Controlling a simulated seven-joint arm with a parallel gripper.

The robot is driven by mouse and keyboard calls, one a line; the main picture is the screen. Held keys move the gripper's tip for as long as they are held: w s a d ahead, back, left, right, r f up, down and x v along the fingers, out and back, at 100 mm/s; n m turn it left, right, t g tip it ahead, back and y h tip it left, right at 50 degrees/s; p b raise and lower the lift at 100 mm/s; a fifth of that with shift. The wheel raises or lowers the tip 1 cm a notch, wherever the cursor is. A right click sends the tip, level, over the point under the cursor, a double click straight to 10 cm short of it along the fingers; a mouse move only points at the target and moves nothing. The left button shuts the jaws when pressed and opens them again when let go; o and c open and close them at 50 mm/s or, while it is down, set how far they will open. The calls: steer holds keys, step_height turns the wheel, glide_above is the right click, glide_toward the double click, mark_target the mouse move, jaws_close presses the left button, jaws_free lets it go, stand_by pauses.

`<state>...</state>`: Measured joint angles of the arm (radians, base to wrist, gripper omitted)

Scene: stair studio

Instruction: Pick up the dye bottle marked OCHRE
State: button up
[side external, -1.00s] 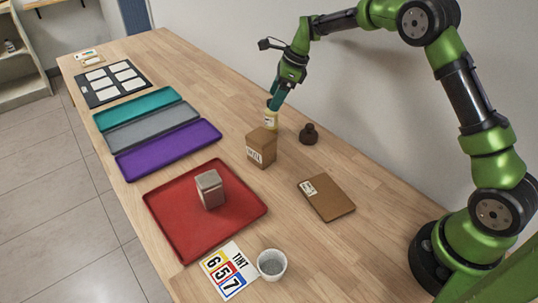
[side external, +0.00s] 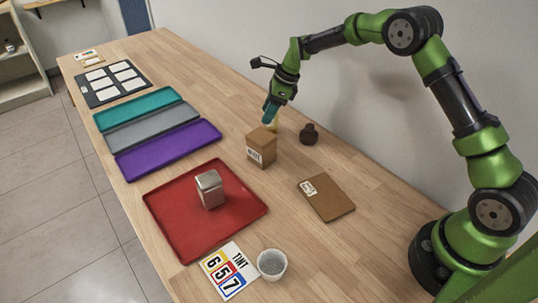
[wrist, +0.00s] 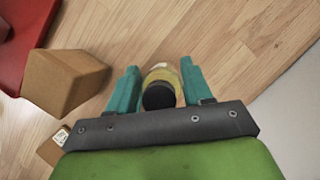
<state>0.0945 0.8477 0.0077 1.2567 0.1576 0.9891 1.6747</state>
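A small bottle with a yellow body and black cap (wrist: 159,96) stands on the table. In the side view only a pale yellow part of the bottle (side external: 273,125) shows, behind the cardboard box and below the fingers. No label on it is readable in these frames. My gripper (wrist: 160,68) points down over it with teal fingers on either side of the bottle. The fingers look open, close beside the bottle; contact is hard to tell. My gripper also shows in the side view (side external: 269,115).
A cardboard box (side external: 261,150) stands close beside the bottle, and a dark brown jar (side external: 309,135) on its other side. A brown labelled board (side external: 328,198), red tray (side external: 170,232) with a metal tin (side external: 210,190), white cup (side external: 272,265) and number card (side external: 229,270) lie nearer.

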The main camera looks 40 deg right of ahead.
steer(key=c, duration=0.3)
steer(key=shift+c, duration=0.2)
steer(key=shift+r, duration=0.1)
